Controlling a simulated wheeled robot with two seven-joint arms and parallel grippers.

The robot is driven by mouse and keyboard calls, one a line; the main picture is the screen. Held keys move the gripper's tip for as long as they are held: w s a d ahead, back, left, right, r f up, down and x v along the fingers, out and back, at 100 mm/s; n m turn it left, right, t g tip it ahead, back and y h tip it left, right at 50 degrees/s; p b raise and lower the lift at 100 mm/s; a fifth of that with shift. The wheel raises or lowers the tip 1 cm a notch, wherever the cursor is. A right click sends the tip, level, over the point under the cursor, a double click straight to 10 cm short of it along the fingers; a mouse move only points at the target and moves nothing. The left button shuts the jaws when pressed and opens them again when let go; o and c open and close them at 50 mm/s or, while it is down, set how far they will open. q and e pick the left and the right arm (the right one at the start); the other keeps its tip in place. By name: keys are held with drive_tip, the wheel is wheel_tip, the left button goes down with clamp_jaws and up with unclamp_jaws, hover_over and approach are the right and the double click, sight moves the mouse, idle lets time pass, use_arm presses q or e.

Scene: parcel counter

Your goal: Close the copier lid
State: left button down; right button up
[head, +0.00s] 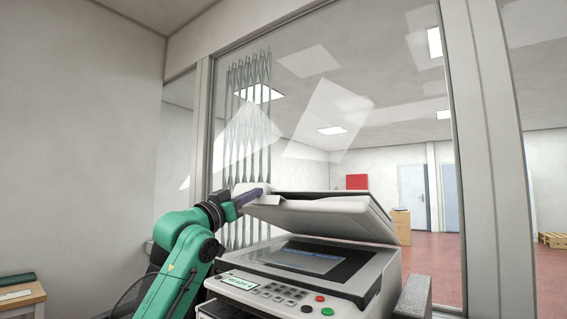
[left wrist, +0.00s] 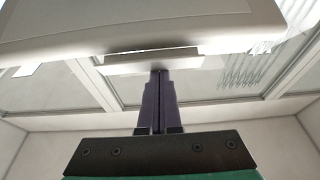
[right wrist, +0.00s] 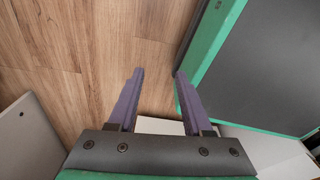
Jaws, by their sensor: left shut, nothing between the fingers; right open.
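The copier lid (head: 320,215) stands partly raised over the copier's glass (head: 305,258), tilted, with its front edge up. A lip or handle (left wrist: 150,62) shows on the lid's edge in the left wrist view. My left gripper (head: 262,191) is shut with nothing between its fingers, at the lid's left front corner. Its fingertips (left wrist: 159,75) are at the lip; whether they touch it I cannot tell. My right gripper (right wrist: 157,72) is open and empty, pointing down over a wooden floor, and is not in the head view.
The copier's panel (head: 270,290) with keys and a small display faces me. A window with a frame post (head: 490,150) stands behind the copier. A wooden table (head: 22,297) is at the far left. A green-edged dark panel (right wrist: 260,65) is close beside my right gripper.

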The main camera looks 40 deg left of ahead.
use_arm(q)
drive_tip(key=f+b, duration=0.2)
drive_tip(key=s+f+b, duration=0.1)
drive_tip(key=f+b, duration=0.2)
drive_tip(key=shift+s, duration=0.2)
use_arm(e)
wheel_tip(320, 180, down, 7)
drive_tip(key=w+b, duration=0.1)
drive_tip(key=w, duration=0.1)
use_arm(q)
drive_tip(key=shift+t, duration=0.7)
drive_tip(key=f+b, duration=0.3)
drive_tip(key=s+f+b, duration=0.1)
drive_tip(key=f+b, duration=0.2)
drive_tip(key=b, duration=0.1)
drive_tip(key=shift+s+d+f, duration=0.1)
drive_tip(key=shift+s+d, duration=0.05)
drive_tip(key=shift+s, duration=0.05)
use_arm(e)
drive_tip(key=w+a+r, duration=0.4)
drive_tip(key=w+r, duration=0.5)
drive_tip(key=w, duration=0.4)
drive_tip(key=shift+w+a+r+m+t, duration=0.15)
drive_tip(key=shift+w+r+m+t, duration=0.05)
drive_tip(key=shift+w+m+t, duration=0.15)
